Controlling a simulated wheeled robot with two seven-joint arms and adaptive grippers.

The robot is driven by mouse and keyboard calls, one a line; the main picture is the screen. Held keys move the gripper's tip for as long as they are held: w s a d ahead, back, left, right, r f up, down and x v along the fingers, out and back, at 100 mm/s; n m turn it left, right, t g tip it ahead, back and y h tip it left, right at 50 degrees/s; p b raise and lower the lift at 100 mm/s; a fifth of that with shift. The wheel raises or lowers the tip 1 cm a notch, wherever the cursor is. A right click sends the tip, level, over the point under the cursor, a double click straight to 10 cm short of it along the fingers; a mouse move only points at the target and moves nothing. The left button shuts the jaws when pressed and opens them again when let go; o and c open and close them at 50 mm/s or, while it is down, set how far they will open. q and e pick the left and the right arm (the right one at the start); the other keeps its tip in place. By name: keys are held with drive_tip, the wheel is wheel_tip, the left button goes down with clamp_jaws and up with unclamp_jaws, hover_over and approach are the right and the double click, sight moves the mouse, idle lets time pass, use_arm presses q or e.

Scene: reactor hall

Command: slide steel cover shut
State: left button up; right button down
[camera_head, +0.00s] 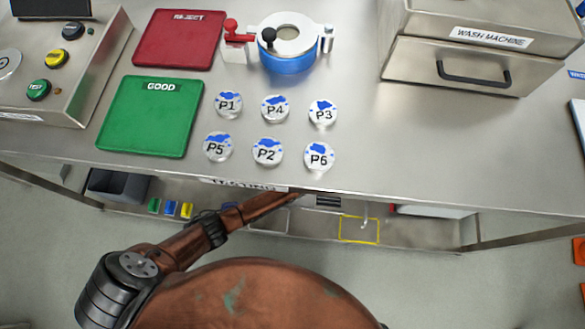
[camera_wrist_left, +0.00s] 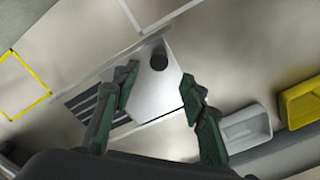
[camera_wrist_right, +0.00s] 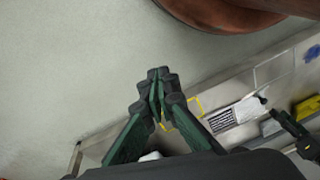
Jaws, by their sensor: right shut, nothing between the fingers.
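The steel cover (camera_wrist_left: 155,85) is a pale flat plate with a black round knob (camera_wrist_left: 159,61), seen in the left wrist view. It lies beside a dark slotted grille (camera_wrist_left: 82,98), whose slots are uncovered. In the head view the grille (camera_head: 328,201) shows on the low shelf under the bench edge. My left gripper (camera_wrist_left: 159,80) is open, its fingers apart on either side of the plate in the picture, with the knob beyond the tips; contact cannot be told. My right gripper (camera_wrist_right: 158,74) is shut and empty, away from the cover, over the floor in its view.
The steel bench (camera_head: 420,150) overhangs the shelf. On it are a green GOOD tray (camera_head: 150,118), a red REJECT tray (camera_head: 178,42) and several labelled discs. On the shelf are a yellow outlined square (camera_head: 360,229) and small bins, including a yellow one (camera_wrist_left: 303,98).

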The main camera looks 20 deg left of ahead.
use_arm(q)
drive_tip(key=shift+w+d+f, duration=0.1)
drive_tip(key=shift+w, duration=0.05)
drive_tip(key=shift+f, duration=0.15)
wheel_tip(320, 180, down, 6)
drive_tip(key=b, duration=0.4)
drive_tip(key=shift+f, duration=0.25)
drive_tip(key=shift+f+b, duration=0.3)
drive_tip(key=shift+b, duration=0.15)
use_arm(e)
drive_tip(key=w+a+f+t+y, duration=0.1)
drive_tip(key=w+a+f+t, duration=0.3)
drive_tip(key=w+f, duration=0.3)
drive_tip(key=shift+a+f+y, duration=0.15)
drive_tip(key=shift+a+y, duration=0.25)
drive_tip(key=shift+a, duration=0.3)
drive_tip(key=shift+w, duration=0.1)
use_arm(q)
clamp_jaws()
